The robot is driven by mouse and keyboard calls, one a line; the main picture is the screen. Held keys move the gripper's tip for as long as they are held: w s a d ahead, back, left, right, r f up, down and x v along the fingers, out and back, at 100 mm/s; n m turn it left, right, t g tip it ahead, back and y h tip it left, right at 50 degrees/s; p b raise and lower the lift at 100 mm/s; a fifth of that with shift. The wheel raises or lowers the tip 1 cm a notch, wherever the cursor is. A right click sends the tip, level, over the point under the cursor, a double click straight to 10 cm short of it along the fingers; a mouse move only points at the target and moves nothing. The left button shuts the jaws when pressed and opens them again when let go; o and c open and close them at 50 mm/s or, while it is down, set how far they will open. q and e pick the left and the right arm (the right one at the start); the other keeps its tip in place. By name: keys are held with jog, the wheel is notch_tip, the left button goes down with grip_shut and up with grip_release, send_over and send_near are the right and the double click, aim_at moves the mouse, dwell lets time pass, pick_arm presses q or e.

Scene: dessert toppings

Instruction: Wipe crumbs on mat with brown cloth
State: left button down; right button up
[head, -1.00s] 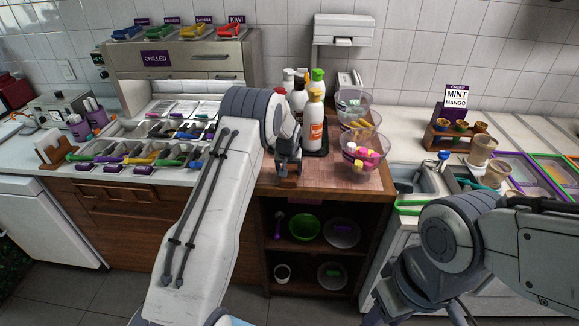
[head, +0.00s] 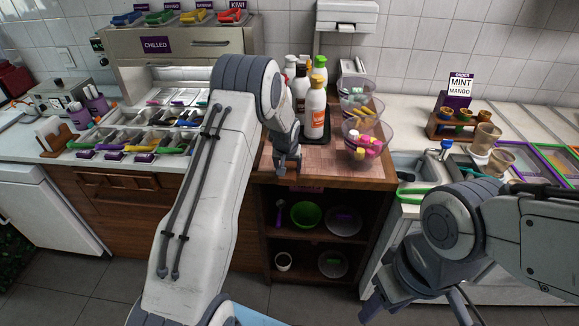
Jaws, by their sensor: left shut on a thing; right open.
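The pinkish-tan mat (head: 325,160) lies on the wooden counter at the centre, partly covered by bottles, bowls and my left arm. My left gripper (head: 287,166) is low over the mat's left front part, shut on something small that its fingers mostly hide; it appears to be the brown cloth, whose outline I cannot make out. Crumbs on the mat are too small to tell. My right gripper (head: 418,308) is open and empty at the bottom right, in front of the counter, partly cut off by the frame.
Several bottles (head: 315,108) stand on a dark tray behind the mat. Clear bowls of toppings (head: 365,140) stand at the mat's right side. A sink (head: 410,165) is further right. Topping bins (head: 140,130) are at the left. Open shelves (head: 309,250) lie below the mat.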

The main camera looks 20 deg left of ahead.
pick_arm(q)
jog(key=shift+s+a, duration=0.25)
jog(key=shift+a, duration=0.6)
jog(key=shift+w+a+f, duration=0.1)
jog(key=shift+w+a, duration=0.15)
jog(key=shift+w, duration=0.6)
jog(key=shift+w+a, duration=0.25)
jog(key=shift+w, duration=0.6)
jog(key=shift+w+a, duration=0.25)
jog(key=shift+w, duration=0.65)
jog(key=shift+w+a, duration=0.2)
jog(key=shift+w, duration=0.65)
jog(key=shift+w+a+b, duration=0.2)
jog(key=shift+w+b, duration=0.15)
jog(key=shift+w, duration=0.3)
jog(key=shift+w+a+b, duration=0.2)
jog(key=shift+w+b, duration=0.15)
jog(key=shift+w, duration=0.25)
jog(key=shift+w+a, duration=0.1)
jog(key=shift+w, duration=0.35)
jog(key=shift+r+p, duration=1.55)
jog(key=shift+r, duration=1.55)
